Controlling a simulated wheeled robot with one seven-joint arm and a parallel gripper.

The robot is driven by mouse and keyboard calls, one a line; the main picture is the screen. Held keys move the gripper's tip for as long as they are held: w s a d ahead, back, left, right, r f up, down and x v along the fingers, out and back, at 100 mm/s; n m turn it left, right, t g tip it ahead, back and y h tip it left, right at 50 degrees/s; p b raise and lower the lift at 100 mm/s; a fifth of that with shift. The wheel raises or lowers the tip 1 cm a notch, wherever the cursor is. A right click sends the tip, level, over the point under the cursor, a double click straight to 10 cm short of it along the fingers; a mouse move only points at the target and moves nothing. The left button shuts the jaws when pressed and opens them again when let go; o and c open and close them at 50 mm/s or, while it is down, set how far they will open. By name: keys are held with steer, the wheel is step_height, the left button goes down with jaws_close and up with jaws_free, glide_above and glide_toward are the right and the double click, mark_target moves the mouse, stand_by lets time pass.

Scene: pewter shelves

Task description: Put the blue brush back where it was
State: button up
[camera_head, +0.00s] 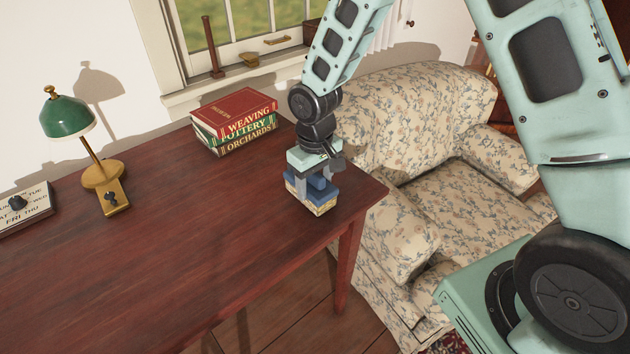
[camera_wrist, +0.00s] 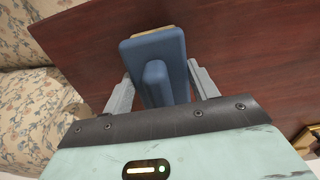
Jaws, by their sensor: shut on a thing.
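The blue brush (camera_head: 318,187) has a blue back and handle with a pale bristle block below. It is at the right end of the dark red wooden table (camera_head: 190,240), near the corner by the armchair. My gripper (camera_head: 311,187) points down and is shut on the brush. In the wrist view, the brush (camera_wrist: 154,55) lies between the two grey fingers of my gripper (camera_wrist: 160,88), with the table below it. I cannot tell whether its bristles touch the tabletop.
Several stacked books (camera_head: 236,122) lie left of my gripper at the back. A green lamp (camera_head: 70,116) with a brass base and a day calendar (camera_head: 22,208) stand far left. A floral armchair (camera_head: 430,150) is right of the table. The table's middle and front are clear.

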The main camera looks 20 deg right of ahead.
steer(key=o, duration=0.9)
steer(key=shift+f, duration=0.1)
steer(key=shift+o, duration=0.2)
step_height(320, 180, up, 12)
steer(key=shift+f+p, duration=0.15)
steer(key=shift+p, duration=0.15)
steer(key=shift+s+a+r, duration=0.1)
steer(key=shift+r, duration=0.2)
steer(key=s+a+r+n, duration=0.2)
steer(key=s+a, duration=0.1)
steer(key=s, duration=1)
steer(key=s+a+r+n, duration=0.2)
steer(key=s+a+r, duration=0.15)
steer(key=s, duration=0.85)
step_height(320, 180, up, 4)
steer(key=p, duration=0.4)
steer(key=shift+f+y, duration=0.25)
steer(key=shift+y, duration=0.05)
